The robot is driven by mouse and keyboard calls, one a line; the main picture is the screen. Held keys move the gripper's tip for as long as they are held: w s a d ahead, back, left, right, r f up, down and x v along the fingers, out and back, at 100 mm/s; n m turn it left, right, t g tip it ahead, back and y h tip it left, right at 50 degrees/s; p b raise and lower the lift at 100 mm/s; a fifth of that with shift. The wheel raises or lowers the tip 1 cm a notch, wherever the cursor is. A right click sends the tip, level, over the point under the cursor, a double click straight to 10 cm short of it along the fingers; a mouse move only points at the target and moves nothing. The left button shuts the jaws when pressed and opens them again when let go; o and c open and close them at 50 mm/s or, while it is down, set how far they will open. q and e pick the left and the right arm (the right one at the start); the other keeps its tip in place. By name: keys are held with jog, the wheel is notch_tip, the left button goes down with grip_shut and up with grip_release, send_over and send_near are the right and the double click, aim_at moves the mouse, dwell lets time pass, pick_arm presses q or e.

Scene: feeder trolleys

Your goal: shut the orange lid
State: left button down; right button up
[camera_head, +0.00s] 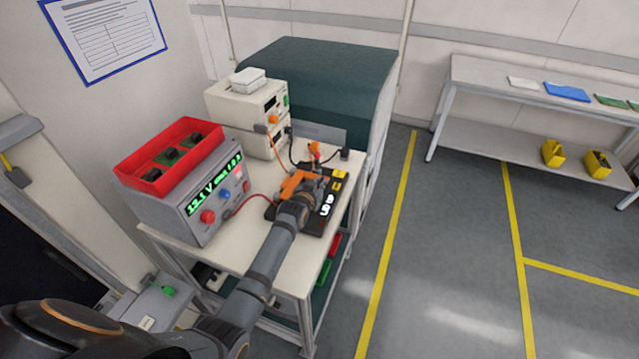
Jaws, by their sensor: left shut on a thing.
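The orange lid (295,184) is on a black device (312,223) with yellow and white markings, on the trolley's pale top. My left arm reaches in from the lower left, and its gripper (311,181) is at the lid, shut on it. The gripper and wrist hide part of the lid and of the device, so I cannot tell the lid's exact angle. My right gripper is not in view.
A grey power supply (190,207) with a lit green display carries a red bin (190,137). Cream instruments (240,105) stand behind, with cables nearby. A dark green cabinet (330,70) is at the back. The floor (450,240) to the right is clear.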

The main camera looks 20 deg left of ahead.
pick_arm(q)
jog(key=shift+f, duration=0.1)
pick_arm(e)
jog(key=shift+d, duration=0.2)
pick_arm(q)
jog(key=c, duration=1.4)
grip_release()
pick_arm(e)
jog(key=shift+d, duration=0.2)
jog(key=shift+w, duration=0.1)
pick_arm(q)
jog(key=v, duration=1.2)
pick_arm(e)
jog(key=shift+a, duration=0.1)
